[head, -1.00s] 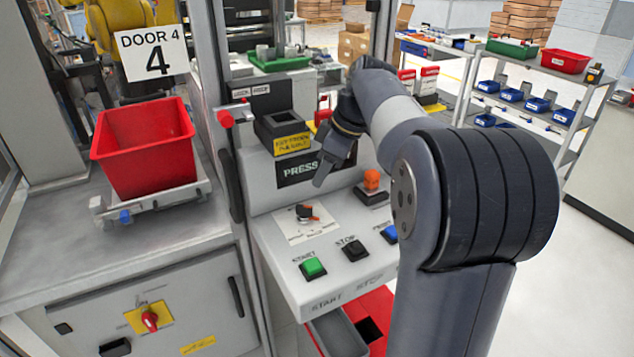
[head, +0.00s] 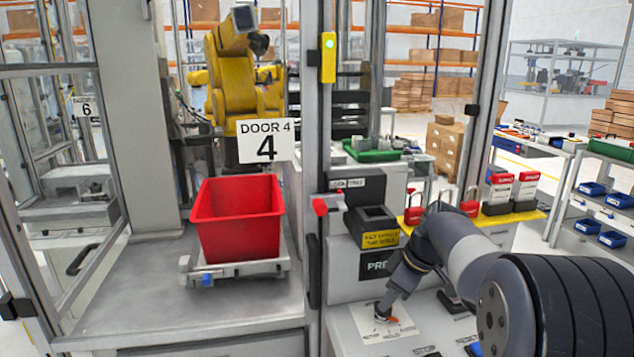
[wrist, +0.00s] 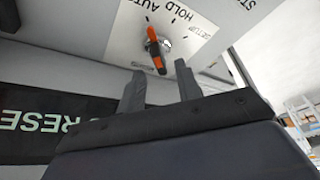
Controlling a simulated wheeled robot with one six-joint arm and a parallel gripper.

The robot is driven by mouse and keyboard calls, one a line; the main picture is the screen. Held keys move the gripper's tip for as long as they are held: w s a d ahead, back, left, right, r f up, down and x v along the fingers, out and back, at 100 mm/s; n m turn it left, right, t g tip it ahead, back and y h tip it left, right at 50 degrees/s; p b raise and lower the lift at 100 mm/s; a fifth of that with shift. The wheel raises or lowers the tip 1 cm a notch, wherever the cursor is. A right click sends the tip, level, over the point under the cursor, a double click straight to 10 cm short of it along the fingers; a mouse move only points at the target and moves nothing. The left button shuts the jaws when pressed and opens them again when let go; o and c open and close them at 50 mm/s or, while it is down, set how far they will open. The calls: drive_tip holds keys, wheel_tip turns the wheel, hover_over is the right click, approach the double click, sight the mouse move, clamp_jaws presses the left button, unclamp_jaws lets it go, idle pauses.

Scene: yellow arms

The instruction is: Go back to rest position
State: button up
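My gripper (head: 384,306) reaches down towards the control panel at the lower right of the head view. In the wrist view its two fingers (wrist: 159,68) are apart with nothing between them. A rotary selector knob (wrist: 157,50) with an orange-marked handle lies just beyond the fingertips, in line with the gap. The knob (head: 387,319) also shows at the fingertips in the head view. Whether a finger touches it I cannot tell. Its white label plate (wrist: 190,25) reads HOLD and AUTO.
A red bin (head: 238,222) stands on a carrier on the left counter. A door post (head: 314,150) rises between it and the panel. Red and white holders (head: 500,190) stand behind my arm. Shelving with blue bins (head: 592,188) is at the right.

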drive_tip(key=shift+x, duration=1.1)
